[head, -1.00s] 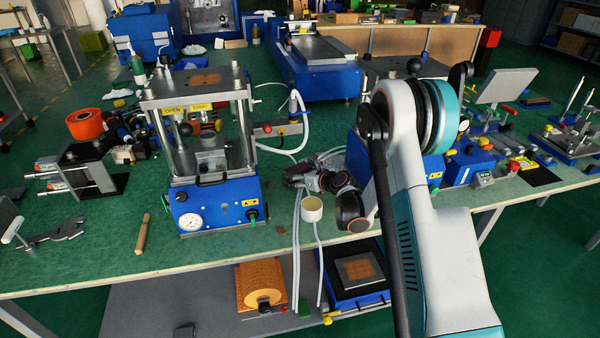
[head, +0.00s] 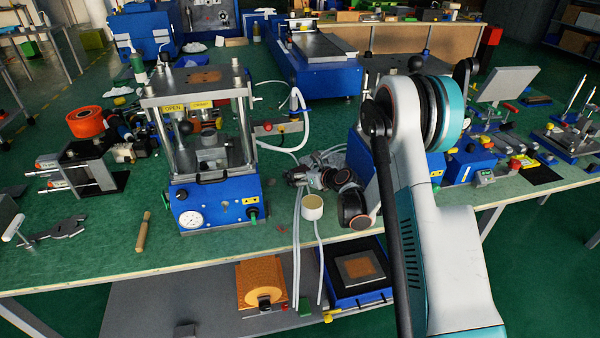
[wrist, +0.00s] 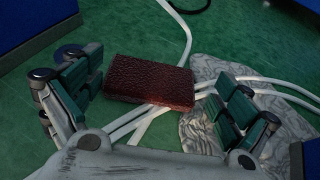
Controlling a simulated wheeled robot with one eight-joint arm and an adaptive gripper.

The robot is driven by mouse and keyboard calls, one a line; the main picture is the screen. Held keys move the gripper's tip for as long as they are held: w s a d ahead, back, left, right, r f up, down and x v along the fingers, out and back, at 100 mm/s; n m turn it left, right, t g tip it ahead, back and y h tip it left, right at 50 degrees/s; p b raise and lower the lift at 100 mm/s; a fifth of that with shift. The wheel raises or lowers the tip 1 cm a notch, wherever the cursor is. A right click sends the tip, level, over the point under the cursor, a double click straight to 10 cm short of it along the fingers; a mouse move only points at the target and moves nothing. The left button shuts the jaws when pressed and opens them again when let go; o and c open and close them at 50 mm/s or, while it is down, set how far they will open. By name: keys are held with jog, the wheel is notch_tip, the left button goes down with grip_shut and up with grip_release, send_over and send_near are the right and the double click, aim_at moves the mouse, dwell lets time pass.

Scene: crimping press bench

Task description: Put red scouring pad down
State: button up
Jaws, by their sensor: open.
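The red scouring pad (wrist: 150,82) is a dark red, rough block in the wrist view. It lies between the spread fingers of my gripper (wrist: 163,92), with a gap on its left side. Its right end is close to the right finger; I cannot tell whether they touch. White cables (wrist: 150,122) show at its lower edge, over the green bench top. In the head view my gripper (head: 298,178) is low over the bench, right of the press, and I cannot make out the pad there.
The blue press (head: 215,205) stands left of my gripper. A cream cup (head: 312,208) stands in front of it. A crumpled grey cloth (wrist: 200,130) lies under the right finger. Blue housings show at the wrist view's corners.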

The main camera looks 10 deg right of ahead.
jog(key=p+v, duration=0.1)
jog(key=v, duration=0.3)
jog(key=p+v, duration=0.1)
jog(key=v, duration=0.3)
jog(key=p+v, duration=0.2)
jog(key=v, duration=0.2)
jog(key=shift+a+r, duration=0.25)
jog(key=shift+r, duration=0.1)
jog(key=s+a+r+n+g+h, duration=0.1)
jog(key=s+a+r+n+g, duration=0.15)
jog(key=s+r+n, duration=0.45)
jog(key=s+a+r+n+g, duration=0.1)
jog(key=s+a+r+n, duration=0.3)
jog(key=r+n, duration=0.5)
jog(key=s+d+r+n+g+h, duration=0.1)
jog(key=s+r+n+h, duration=0.1)
jog(key=s+n, duration=0.5)
jog(key=s+d+r+n+g+h, duration=0.1)
jog(key=s+n, duration=0.7)
jog(key=s, duration=1)
jog(key=shift+r+n+h, duration=0.3)
jog(key=shift+r+h, duration=0.3)
jog(key=shift+r, duration=0.4)
jog(key=shift+s, duration=0.1)
